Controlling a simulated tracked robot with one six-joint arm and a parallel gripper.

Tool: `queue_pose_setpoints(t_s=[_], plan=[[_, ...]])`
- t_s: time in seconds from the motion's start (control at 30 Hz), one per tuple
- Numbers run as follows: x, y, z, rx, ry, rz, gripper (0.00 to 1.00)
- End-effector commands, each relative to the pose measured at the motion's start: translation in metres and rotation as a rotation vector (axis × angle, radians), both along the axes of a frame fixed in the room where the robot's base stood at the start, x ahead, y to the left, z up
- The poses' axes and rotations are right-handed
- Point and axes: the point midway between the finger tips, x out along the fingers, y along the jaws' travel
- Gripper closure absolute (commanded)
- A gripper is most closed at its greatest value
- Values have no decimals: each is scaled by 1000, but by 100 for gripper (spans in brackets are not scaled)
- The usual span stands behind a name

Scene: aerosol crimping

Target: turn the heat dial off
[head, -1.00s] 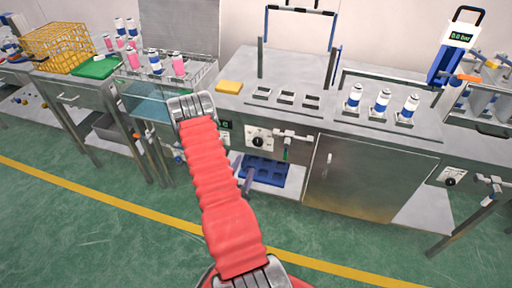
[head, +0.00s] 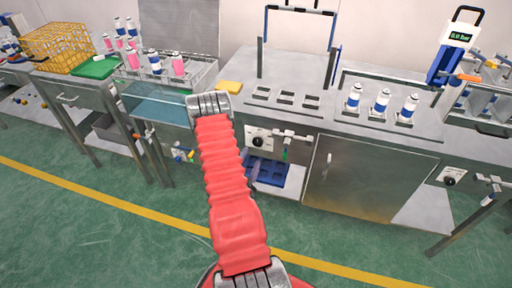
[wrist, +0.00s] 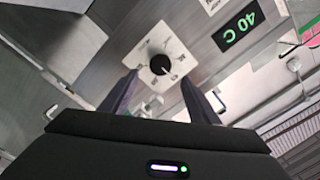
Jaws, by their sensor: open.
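The heat dial is a black round knob on a white square plate; it shows in the wrist view (wrist: 160,64), beside a green display (wrist: 238,27) reading 40 C. My gripper (wrist: 158,88) is open and empty, with its two dark fingers apart and pointing toward the dial plate. The knob lies just beyond the gap between the fingertips, and I see no contact. In the head view a dial (head: 258,141) sits on the bench front, just right of my red arm. My gripper is hidden in the head view.
A valve with a lever (head: 290,136) juts out right of the dial. Another dial (head: 450,177) is on the right-hand bench. White and blue cans (head: 382,101) stand on the bench top. A blue tray (head: 265,170) lies below. Green floor is free in front.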

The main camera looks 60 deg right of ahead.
Motion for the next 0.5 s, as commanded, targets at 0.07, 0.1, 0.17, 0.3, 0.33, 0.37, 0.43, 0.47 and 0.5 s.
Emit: queue_pose_setpoints(t_s=[0.07,0.1,0.17,0.3,0.33,0.37,0.43,0.47,0.5], plan=[[1,-14,1,-1,-3,-2,45],[2,-20,1,-2,-2,-2,45],[4,-29,1,-1,-3,-2,45],[7,-50,0,-1,-2,-2,45],[8,-55,1,-2,-3,-2,45],[8,-59,1,-1,-2,-2,45],[11,-68,0,-1,-2,-2,45],[11,-71,0,0,-1,-1,45],[12,-75,0,1,-1,-1,45]])
